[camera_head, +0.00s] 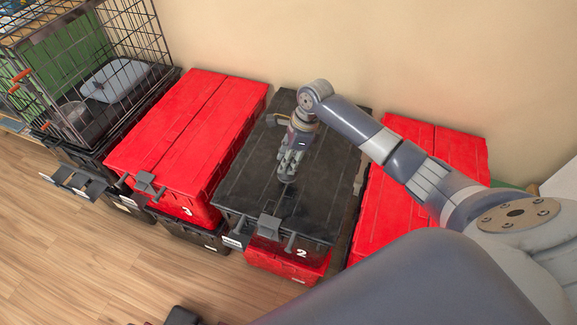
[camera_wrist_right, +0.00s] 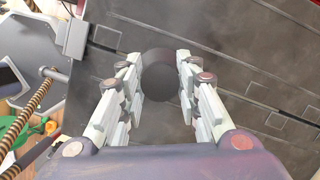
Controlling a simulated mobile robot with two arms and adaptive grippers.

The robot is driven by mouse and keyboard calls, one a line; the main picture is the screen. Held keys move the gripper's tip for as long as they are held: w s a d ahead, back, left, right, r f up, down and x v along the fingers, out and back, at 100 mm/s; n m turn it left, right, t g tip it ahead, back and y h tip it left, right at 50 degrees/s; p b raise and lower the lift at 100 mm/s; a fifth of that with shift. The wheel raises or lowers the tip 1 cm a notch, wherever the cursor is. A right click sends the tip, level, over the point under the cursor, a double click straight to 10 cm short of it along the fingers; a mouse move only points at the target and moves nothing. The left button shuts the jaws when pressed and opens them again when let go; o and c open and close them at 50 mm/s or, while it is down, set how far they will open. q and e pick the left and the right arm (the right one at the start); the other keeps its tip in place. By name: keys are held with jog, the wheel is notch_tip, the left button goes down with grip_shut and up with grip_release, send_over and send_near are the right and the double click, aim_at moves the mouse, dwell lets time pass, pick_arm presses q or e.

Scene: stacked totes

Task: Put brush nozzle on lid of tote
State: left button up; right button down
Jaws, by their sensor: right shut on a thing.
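The brush nozzle (camera_wrist_right: 160,76) shows in the right wrist view as a dark round piece between the fingertips. My right gripper (camera_head: 289,168) is shut on it, low over the black lid (camera_head: 245,185) of the tote marked 2. The right gripper also shows in the right wrist view (camera_wrist_right: 160,85). In the head view the nozzle is a small dark shape below the fingers, hard to make out against the lid. I cannot tell whether it touches the lid. My left gripper cannot be made out in either view.
A red-lidded tote (camera_head: 185,130) stands left of the black lid, and another red tote (camera_head: 435,145) stands right, partly behind my right arm. A wire cage (camera_head: 125,60) sits on totes at far left. The wall is close behind. Wooden floor (camera_head: 60,250) lies open in front.

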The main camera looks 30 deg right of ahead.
jog(key=shift+w+d, duration=0.15)
jog(key=shift+f, duration=1.8)
jog(key=c, duration=1.2)
grip_release()
jog(key=shift+f, duration=0.1)
jog(key=p+v, duration=0.1)
jog(key=v, duration=1.1)
